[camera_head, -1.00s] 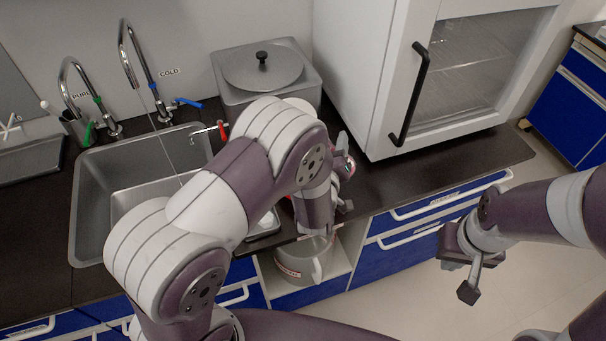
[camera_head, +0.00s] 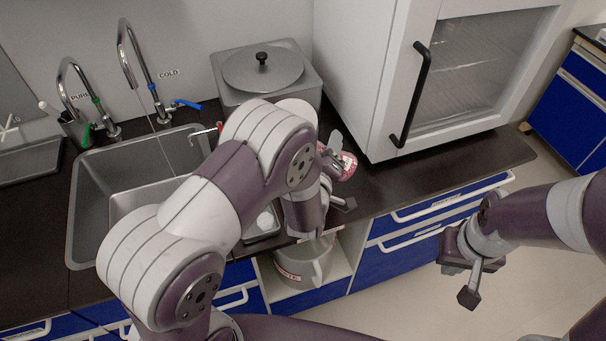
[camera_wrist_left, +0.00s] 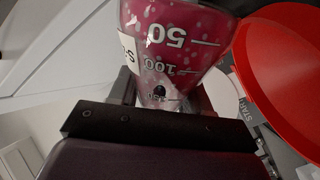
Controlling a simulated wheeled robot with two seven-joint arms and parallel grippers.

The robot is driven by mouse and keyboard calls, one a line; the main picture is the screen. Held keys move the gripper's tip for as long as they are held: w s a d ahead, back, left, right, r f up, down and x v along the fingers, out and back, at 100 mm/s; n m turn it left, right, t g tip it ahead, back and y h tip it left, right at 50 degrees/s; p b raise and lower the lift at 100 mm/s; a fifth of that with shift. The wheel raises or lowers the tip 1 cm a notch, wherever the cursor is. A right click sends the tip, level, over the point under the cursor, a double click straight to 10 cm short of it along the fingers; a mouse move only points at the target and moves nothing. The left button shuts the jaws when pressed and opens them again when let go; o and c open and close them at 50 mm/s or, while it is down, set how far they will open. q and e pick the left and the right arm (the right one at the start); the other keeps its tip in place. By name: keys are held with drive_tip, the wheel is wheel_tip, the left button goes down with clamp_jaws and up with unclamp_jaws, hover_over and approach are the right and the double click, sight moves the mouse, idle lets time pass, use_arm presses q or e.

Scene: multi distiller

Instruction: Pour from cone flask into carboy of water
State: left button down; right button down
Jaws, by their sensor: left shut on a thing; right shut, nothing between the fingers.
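My left gripper (camera_wrist_left: 155,95) is shut on the cone flask (camera_wrist_left: 168,40), which holds pink-red liquid and has white volume marks and a white label. The marks look upside down in the left wrist view. In the head view the flask (camera_head: 346,165) shows as a small pink patch beyond my left forearm, above the counter. No carboy of water can be clearly made out. A pale, handled container (camera_head: 303,265) with a red-bordered label stands in the open cabinet bay. My right gripper (camera_head: 469,292) is shut and empty, out over the floor.
A steel lidded distiller (camera_head: 264,75) stands at the back of the black counter (camera_head: 440,165). A white glass-door cabinet (camera_head: 390,60) is right of it. The sink (camera_head: 90,210) and taps are at left. A large red rounded thing (camera_wrist_left: 285,70) shows close to the flask.

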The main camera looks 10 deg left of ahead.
use_arm(q)
drive_tip(key=shift+w+f, duration=0.15)
drive_tip(key=shift+n, duration=0.3)
drive_tip(key=shift+f+b, duration=0.15)
drive_tip(key=shift+b, duration=0.15)
drive_tip(key=shift+d+n, duration=0.1)
drive_tip(key=shift+n, duration=0.2)
drive_tip(key=shift+f, duration=0.15)
drive_tip(key=shift+n+b, duration=0.35)
drive_tip(key=shift+n, duration=0.05)
drive_tip(key=shift+f, duration=0.15)
drive_tip(key=shift+d+f+n+b, duration=0.1)
drive_tip(key=shift+n+b, duration=0.2)
drive_tip(key=shift+n, duration=0.1)
drive_tip(key=shift+t, duration=0.3)
